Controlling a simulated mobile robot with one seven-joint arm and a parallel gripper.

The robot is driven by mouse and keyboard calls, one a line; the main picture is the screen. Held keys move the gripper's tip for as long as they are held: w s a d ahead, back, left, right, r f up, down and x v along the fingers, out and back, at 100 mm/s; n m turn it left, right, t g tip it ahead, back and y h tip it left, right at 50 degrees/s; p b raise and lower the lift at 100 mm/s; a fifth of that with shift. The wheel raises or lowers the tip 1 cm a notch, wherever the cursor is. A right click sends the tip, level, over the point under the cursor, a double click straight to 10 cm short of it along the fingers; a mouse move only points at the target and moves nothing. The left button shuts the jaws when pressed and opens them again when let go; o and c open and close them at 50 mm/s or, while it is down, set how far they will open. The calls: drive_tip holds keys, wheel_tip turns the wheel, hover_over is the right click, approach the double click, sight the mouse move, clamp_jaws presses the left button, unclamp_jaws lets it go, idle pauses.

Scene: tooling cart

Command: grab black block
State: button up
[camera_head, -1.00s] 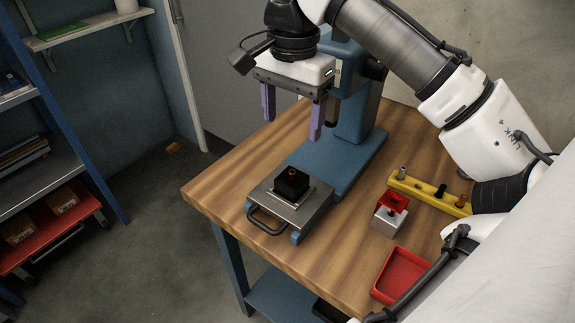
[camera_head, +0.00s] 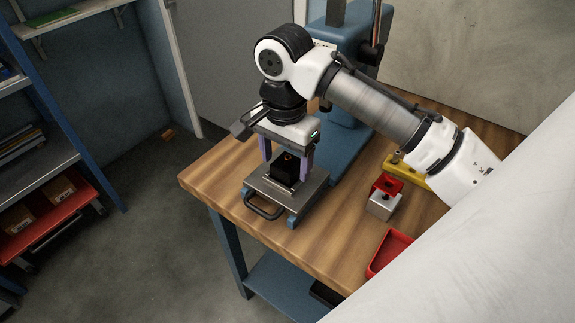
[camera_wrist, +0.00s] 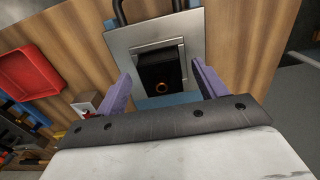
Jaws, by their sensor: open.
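The black block (camera_head: 285,169) sits on a metal plate (camera_head: 312,188) with a dark handle, at the front of the blue press on the wooden table. A small copper-coloured ring shows on the block. My gripper (camera_head: 286,157) is open, its purple fingers pointing down on either side of the block. In the wrist view the block (camera_wrist: 161,72) lies between the two fingers of my gripper (camera_wrist: 160,84), with a gap on each side. I cannot tell whether the fingertips are level with the block. Nothing is held.
The blue press (camera_head: 350,60) stands close behind my gripper. A grey block with a red top (camera_head: 383,203), a yellow bar (camera_head: 402,170) and a red tray (camera_head: 388,250) are to the right. Bare wood (camera_head: 225,180) lies left of the plate.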

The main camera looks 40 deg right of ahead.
drive_tip(key=shift+f, duration=0.8)
drive_tip(key=c, duration=1.2)
drive_tip(key=shift+r, duration=0.1)
